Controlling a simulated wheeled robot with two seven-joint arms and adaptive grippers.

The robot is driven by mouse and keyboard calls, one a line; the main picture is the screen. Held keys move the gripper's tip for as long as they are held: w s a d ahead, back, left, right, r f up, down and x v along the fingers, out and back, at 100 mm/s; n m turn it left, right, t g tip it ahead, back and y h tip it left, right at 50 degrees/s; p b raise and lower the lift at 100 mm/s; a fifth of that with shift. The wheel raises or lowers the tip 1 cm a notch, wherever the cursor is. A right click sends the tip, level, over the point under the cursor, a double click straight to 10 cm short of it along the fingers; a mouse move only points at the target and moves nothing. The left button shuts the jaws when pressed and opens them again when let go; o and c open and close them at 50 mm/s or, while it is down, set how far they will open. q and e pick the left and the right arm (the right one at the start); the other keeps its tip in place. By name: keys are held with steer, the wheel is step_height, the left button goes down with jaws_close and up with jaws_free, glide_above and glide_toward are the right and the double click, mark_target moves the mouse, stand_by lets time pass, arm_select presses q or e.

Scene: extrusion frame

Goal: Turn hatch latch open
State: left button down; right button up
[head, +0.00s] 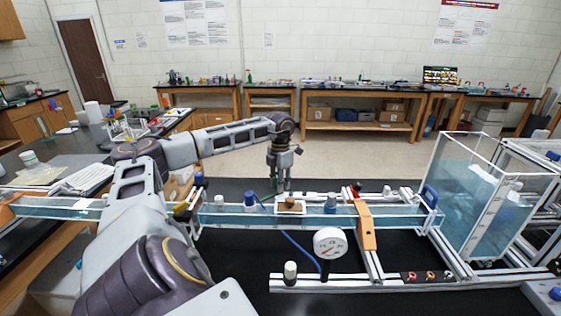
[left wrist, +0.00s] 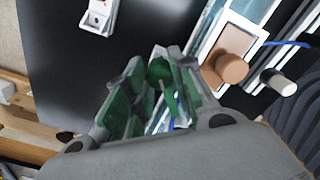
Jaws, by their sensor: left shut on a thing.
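A small hatch, a brown plate in a white frame (head: 291,206), lies on top of the long clear water channel. In the left wrist view the hatch frame (left wrist: 208,73) carries a round brown knob (left wrist: 232,68). My left gripper (head: 283,186) points down just behind the hatch. In the left wrist view my gripper (left wrist: 162,82) has its green-padded fingers around a green round-ended handle (left wrist: 160,70), beside the hatch frame and apart from the brown knob. I cannot tell whether this handle is the latch; the fingers partly hide it. My right gripper is not in view.
Blue-capped (head: 250,201) and grey-blue (head: 330,203) fittings stand on the channel on either side of the hatch. A round white gauge (head: 330,242) stands in front, with a blue hose. An orange bracket (head: 366,225) and clear water tank (head: 480,190) are to the right.

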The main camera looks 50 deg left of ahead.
arm_select(q)
steer(key=m, duration=0.3)
steer(key=shift+r+m, duration=0.1)
steer(key=shift+m, duration=2.2)
steer(key=c, duration=1.2)
jaws_free()
steer(key=shift+o, duration=0.2)
step_height(320, 180, up, 12)
